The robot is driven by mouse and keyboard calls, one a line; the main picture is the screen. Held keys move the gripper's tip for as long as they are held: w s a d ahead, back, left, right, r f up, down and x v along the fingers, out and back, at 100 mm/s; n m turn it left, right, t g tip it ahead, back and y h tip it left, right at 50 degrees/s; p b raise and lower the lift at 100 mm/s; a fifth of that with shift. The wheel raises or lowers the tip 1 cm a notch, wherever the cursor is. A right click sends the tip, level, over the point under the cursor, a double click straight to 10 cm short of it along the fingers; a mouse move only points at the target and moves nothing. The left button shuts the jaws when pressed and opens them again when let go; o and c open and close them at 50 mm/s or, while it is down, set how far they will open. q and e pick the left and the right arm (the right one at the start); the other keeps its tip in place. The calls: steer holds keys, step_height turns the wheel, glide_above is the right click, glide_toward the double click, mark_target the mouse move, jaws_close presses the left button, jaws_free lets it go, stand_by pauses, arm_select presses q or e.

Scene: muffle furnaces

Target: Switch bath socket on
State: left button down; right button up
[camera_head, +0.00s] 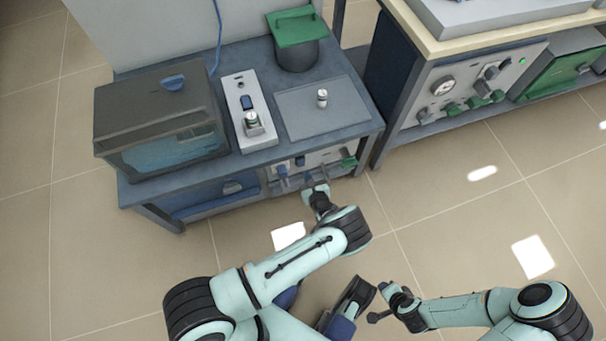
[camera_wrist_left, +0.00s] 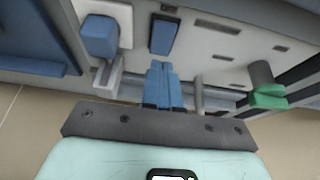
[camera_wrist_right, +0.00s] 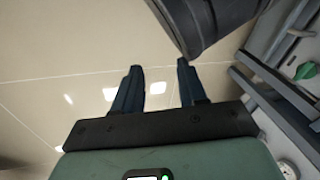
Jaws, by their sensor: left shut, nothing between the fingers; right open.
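A light grey socket panel (camera_head: 328,160) is set under the front edge of the blue-grey table. In the left wrist view the panel (camera_wrist_left: 215,50) fills the top, with a blue rocker switch (camera_wrist_left: 164,35) and, to its left, a blue plug-like block (camera_wrist_left: 100,35) on a white square. My left gripper (camera_head: 310,186) is at the panel front. Its blue fingers (camera_wrist_left: 163,72) are shut and empty, showing just below the rocker; I cannot tell whether they touch it. My right gripper (camera_head: 377,302) is open and empty over the floor, away from the panel.
On the table (camera_head: 218,172) stand a dark-lidded water tank (camera_head: 160,120), a white control box (camera_head: 240,90), a green-lidded pot (camera_head: 297,45) and a grey plate (camera_head: 345,112). A green-tipped knob (camera_wrist_left: 268,95) juts out right of my left fingers. Another bench (camera_head: 440,45) stands right.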

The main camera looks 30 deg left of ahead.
arm_select(q)
steer(key=p+v, duration=0.2)
steer(key=v, duration=0.8)
arm_select(e)
steer(key=shift+y, duration=0.3)
steer(key=r, duration=0.1)
steer(key=a+r, duration=0.1)
steer(key=s+a+r, duration=0.1)
steer(key=shift+r, duration=0.4)
arm_select(q)
steer(key=shift+a+f, duration=0.1)
steer(key=shift+a, duration=0.05)
